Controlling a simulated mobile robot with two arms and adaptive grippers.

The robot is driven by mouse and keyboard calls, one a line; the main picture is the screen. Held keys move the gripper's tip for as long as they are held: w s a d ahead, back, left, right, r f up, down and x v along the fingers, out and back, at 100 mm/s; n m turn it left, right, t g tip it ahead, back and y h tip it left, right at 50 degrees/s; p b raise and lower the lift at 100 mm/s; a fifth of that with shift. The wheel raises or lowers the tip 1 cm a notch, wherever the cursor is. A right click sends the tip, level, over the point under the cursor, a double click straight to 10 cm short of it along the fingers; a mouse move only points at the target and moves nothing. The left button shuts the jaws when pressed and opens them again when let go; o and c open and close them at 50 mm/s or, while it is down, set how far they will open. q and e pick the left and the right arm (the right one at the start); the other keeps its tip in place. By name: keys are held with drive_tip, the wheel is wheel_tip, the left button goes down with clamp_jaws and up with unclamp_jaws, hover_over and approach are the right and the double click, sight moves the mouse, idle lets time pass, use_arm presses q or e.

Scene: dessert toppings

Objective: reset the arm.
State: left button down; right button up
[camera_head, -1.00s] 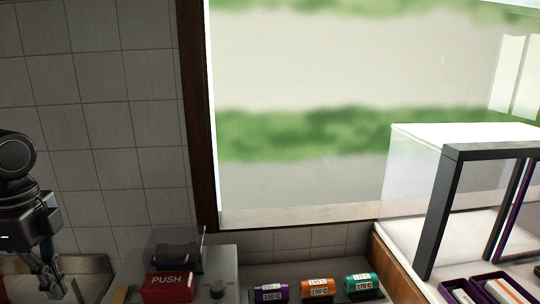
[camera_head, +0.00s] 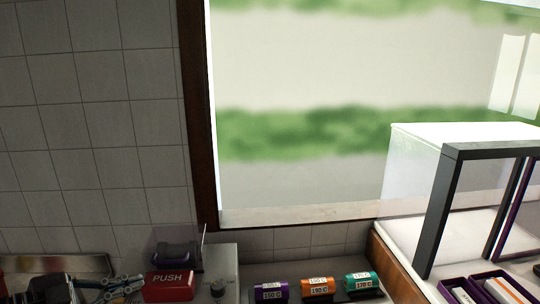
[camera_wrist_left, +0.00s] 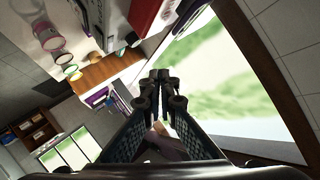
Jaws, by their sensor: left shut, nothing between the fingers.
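My left gripper (camera_head: 122,288) is at the lower left of the head view, low and lying sideways, just left of the red PUSH block (camera_head: 168,286). Its fingers are together with nothing between them. In the left wrist view the fingertips (camera_wrist_left: 163,78) meet near the middle of the picture, with the bright window behind them. Most of the left arm is below the edge of the head view. My right gripper is not in view.
A grey machine with a knob (camera_head: 218,290) stands beside the PUSH block. Purple (camera_head: 270,290), orange (camera_head: 318,287) and green (camera_head: 362,283) cylinders with temperature labels stand along the bottom. A dark frame (camera_head: 442,210) and clear case are at right. The window (camera_head: 330,60) is behind.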

use_arm(q)
drive_tip(key=s+a+f+n+t+y, duration=0.3)
drive_tip(key=a+f+n+t+y, duration=0.1)
drive_tip(key=a+f+n+y, duration=0.55)
drive_tip(key=s+d+f+n+g+y, duration=0.3)
drive_tip(key=s+f+n+g, duration=0.1)
drive_tip(key=s+f, duration=0.4)
drive_tip(key=s+d+f+g+h, duration=0.2)
drive_tip(key=s+d+f+g, duration=0.2)
drive_tip(key=s+d, duration=0.35)
drive_tip(key=s+d+f+g+h, duration=0.1)
drive_tip(key=s+d+f+g, duration=0.2)
drive_tip(key=s+d+f, duration=0.35)
wheel_tip(320, 180, down, 32)
drive_tip(key=s+d+g+b, duration=0.2)
drive_tip(key=s+b, duration=0.1)
drive_tip(key=b, duration=0.5)
drive_tip(key=s+a+f+b, duration=0.1)
drive_tip(key=s+f+b, duration=0.2)
drive_tip(key=s+f, duration=0.5)
drive_tip(key=s+a+f+b, duration=0.2)
drive_tip(key=s+f, duration=0.7)
drive_tip(key=f, duration=0.5)
drive_tip(key=shift+a+f+g+b, duration=0.2)
drive_tip(key=shift+f+g+b, duration=0.1)
drive_tip(key=shift+g+b, duration=0.1)
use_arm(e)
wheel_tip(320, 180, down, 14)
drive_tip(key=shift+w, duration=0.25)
